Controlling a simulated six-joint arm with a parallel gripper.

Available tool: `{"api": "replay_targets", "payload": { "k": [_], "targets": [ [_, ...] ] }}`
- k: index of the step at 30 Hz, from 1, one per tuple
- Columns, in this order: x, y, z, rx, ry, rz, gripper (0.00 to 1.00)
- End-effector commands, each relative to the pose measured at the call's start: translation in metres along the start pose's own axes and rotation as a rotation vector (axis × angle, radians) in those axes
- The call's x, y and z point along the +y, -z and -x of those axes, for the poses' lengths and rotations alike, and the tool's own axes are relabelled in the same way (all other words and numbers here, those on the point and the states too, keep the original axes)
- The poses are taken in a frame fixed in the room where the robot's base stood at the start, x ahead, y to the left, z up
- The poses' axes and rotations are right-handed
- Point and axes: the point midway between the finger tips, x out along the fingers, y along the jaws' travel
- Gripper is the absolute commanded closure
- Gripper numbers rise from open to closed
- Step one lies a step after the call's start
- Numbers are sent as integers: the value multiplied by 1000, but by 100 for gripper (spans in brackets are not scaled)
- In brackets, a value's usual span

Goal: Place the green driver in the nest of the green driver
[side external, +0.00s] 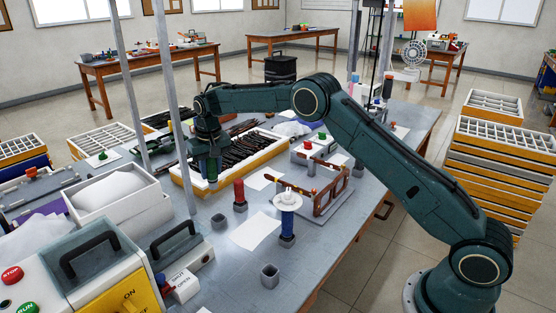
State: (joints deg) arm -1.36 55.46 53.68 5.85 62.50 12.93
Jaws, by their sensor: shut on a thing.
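My gripper (211,181) hangs, pointing down, over the near side of the wooden-edged tray of dark eyeglass frames. It is shut on a slim upright thing, apparently the green driver, mostly hidden by the fingers. A red driver (239,191) stands upright in a grey square nest to the right of my gripper. An empty grey nest (218,221) sits below my gripper in the picture. Another empty nest (269,277) is near the front edge. I cannot tell which belongs to the green driver.
The frames tray (192,200) lies under and behind my gripper. A brown eyeglass frame (325,198) rests on a grey fixture to the right. White paper (255,232) lies on the bench. A grey post (180,110) and white boxes (118,205) stand to the left.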

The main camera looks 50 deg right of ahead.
Motion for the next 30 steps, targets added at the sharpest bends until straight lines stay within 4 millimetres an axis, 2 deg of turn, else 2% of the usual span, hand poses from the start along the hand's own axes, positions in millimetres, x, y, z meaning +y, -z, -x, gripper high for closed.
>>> {"api": "replay_targets", "payload": {
  "k": [1,4,9,30],
  "targets": [
    [0,-3,-13,-5,-1,0,97],
    [0,-5,-30,-3,-1,1,97],
    [0,-7,-45,0,0,0,97],
    [0,-9,-54,-1,0,-1,97]
  ]
}}
